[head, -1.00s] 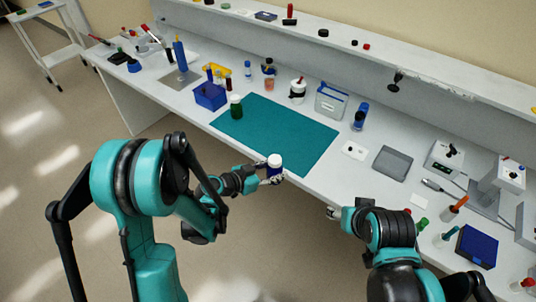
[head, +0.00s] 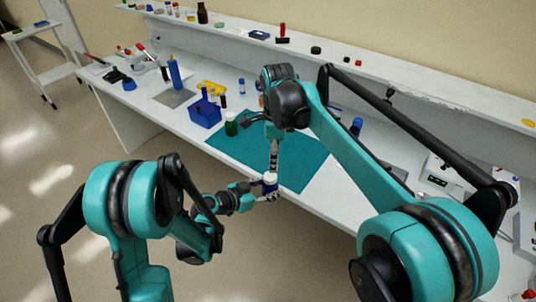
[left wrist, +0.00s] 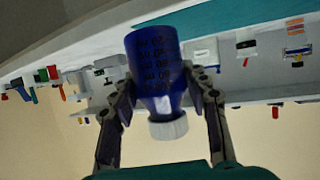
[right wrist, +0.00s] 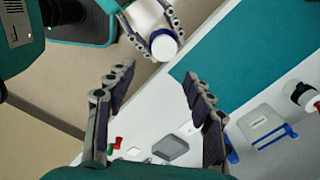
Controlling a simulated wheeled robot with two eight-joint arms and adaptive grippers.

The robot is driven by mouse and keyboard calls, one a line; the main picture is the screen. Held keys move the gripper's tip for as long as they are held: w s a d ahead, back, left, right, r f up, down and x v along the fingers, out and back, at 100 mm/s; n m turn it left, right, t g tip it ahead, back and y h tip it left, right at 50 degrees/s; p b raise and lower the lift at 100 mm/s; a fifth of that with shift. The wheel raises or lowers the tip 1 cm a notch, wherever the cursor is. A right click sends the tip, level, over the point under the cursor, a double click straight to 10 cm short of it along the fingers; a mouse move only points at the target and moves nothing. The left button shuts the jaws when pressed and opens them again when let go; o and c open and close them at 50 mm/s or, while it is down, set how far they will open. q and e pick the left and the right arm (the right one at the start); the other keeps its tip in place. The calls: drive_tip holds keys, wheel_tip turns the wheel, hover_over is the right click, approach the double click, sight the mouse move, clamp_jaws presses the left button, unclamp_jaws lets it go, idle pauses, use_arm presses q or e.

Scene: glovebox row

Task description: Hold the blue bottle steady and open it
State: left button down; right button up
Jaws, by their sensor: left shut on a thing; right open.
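The blue bottle (head: 270,183) with a white cap is held at the front edge of the bench, above the teal mat's near side. My left gripper (head: 268,194) is shut on it. In the left wrist view the blue bottle (left wrist: 155,65) sits between the two fingers, its white cap (left wrist: 168,131) clear of them. My right gripper (head: 273,168) points down just above the bottle. In the right wrist view its fingers (right wrist: 158,74) are spread and empty, with the white cap (right wrist: 164,46) beyond and slightly above the gap between them.
The teal mat (head: 300,162) lies mostly bare on the bench. My right arm hides part of the bench.

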sight(268, 176)
drive_tip(key=shift+w+a+f+m, duration=0.25)
drive_tip(key=shift+a+m, duration=0.1)
drive_tip(key=shift+a, duration=0.1)
drive_tip(key=shift+w+a+f+m, duration=0.1)
drive_tip(key=shift+w+a+m, duration=0.15)
drive_tip(key=shift+a+m, duration=0.15)
drive_tip(key=shift+a+f+g, duration=0.1)
drive_tip(key=shift+f+g, duration=0.15)
drive_tip(key=shift+g, duration=0.05)
wheel_tip(268, 176, down, 8)
drive_tip(key=shift+r, duration=0.2)
drive_tip(key=c, duration=1.2)
